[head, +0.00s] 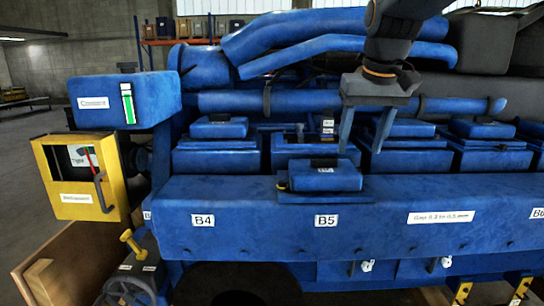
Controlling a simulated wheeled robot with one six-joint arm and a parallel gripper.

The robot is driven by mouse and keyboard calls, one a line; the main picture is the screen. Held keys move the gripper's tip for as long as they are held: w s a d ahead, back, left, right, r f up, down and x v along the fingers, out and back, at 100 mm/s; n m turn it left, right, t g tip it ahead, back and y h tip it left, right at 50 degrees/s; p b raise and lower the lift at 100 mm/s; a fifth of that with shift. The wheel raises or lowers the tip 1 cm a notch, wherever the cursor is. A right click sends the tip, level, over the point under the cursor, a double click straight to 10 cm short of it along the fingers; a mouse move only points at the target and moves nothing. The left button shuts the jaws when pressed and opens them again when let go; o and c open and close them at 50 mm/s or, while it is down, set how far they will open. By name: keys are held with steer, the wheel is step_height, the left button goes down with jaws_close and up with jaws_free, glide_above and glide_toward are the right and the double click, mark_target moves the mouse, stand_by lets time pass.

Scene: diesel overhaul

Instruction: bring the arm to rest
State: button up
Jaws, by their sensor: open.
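My arm comes down from the top right in the head view. My gripper (364,142) is open, with its two grey fingers pointing down and apart. It hangs above the row of blue covers on the engine (260,210), slightly right of the B5 label (326,221). I see nothing between the fingers. Whether the fingertips touch anything behind them cannot be told.
A loose-looking blue cover (325,178) sits on the ledge above B5, before an open-topped housing (290,150). Blue pipes (300,52) run behind my gripper. A yellow box (75,192) with a lever stands left. Free floor (30,150) lies far left.

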steer(key=s+f+g+b, duration=0.1)
steer(key=s+f, duration=0.4)
steer(key=f, duration=0.7)
steer(key=s+f+b, duration=0.4)
steer(key=f, duration=0.8)
steer(key=s+f+g+b, duration=0.1)
steer(key=s+f, duration=0.4)
steer(key=f, duration=0.7)
steer(key=shift+s+f+g+b, duration=0.15)
steer(key=shift+s+g+b, duration=0.15)
steer(key=shift+b, duration=0.45)
